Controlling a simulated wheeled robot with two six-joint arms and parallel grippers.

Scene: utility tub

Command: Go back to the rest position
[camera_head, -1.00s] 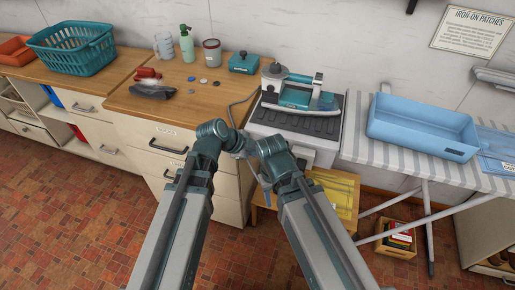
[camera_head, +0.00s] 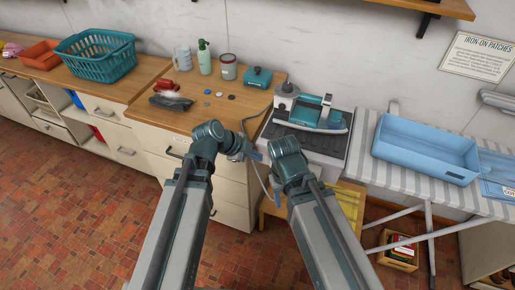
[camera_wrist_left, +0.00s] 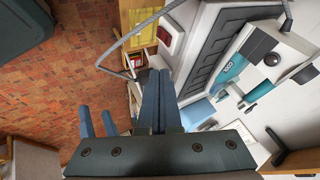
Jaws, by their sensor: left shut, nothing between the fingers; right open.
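My left gripper (camera_head: 253,153) is in front of the wooden counter's right end, beside the white appliance with the teal top. In the left wrist view its two blue fingers (camera_wrist_left: 155,98) are together with nothing between them. My right gripper (camera_head: 276,194) hangs lower, partly hidden by my right arm. In the left wrist view its two fingers (camera_wrist_left: 98,122) stand apart, and it looks empty. Both my arms reach forward from the bottom of the head view, bent at their dark teal joints.
The white appliance (camera_head: 308,140) stands close ahead, with a cable looping near my grippers. The wooden counter (camera_head: 228,112) holds a teal basket (camera_head: 97,58) and small items. A blue tub (camera_head: 425,148) rests on a striped ironing board (camera_head: 366,150). Open tiled floor (camera_head: 70,215) lies left.

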